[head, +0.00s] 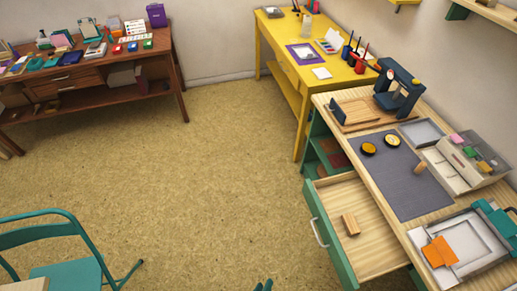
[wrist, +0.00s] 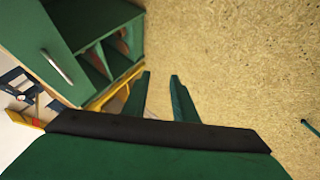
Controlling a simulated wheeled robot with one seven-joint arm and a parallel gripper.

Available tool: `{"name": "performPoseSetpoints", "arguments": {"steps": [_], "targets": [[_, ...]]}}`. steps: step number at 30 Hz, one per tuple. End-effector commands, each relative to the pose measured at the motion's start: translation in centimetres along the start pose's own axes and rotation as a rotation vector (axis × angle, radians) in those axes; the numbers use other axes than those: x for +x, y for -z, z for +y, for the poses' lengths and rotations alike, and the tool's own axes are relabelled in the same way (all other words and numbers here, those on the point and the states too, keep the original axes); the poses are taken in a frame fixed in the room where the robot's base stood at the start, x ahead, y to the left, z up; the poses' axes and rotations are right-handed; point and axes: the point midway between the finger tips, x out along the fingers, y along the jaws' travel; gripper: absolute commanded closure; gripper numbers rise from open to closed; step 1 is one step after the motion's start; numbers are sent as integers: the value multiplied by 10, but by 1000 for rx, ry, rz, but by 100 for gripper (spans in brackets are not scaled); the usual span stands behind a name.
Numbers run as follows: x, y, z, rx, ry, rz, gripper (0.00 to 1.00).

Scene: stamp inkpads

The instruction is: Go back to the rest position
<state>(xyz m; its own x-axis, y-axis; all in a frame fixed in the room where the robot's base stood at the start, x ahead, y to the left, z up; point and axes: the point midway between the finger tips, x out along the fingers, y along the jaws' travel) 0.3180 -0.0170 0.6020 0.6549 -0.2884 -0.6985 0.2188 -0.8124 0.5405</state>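My gripper (wrist: 160,76) shows in the wrist view with its two green fingers apart and only floor between them. Its tips (head: 263,286) just show at the bottom edge of the head view, over the floor. It is apart from the workbench and holds nothing. The rest of my arm is out of the head view.
The workbench (head: 437,213) stands at right with a green-fronted drawer (head: 329,238) pulled out; a wooden block (head: 350,224) lies in it. A teal chair (head: 66,272) stands at lower left. A yellow table (head: 272,38) and brown desk (head: 160,47) stand behind. The middle floor is clear.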

Motion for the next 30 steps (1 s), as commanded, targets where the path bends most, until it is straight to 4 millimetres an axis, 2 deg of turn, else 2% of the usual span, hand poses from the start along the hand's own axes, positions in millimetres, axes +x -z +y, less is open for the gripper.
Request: {"name": "performPoseSetpoints", "arguments": {"steps": [1,4,8,11,15,18,21,24,30], "targets": [[-16,-2,-3,36,31,40,74],[-49,4,-4,120,86,137,74],[-96,17,7,241,133,265,74],[-134,30,25,337,150,363,74],[-186,48,59,466,149,491,74],[-216,58,82,540,137,562,74],[-236,66,100,590,122,611,74],[-246,70,109,617,113,638,74],[-249,71,112,624,111,647,74]]}}
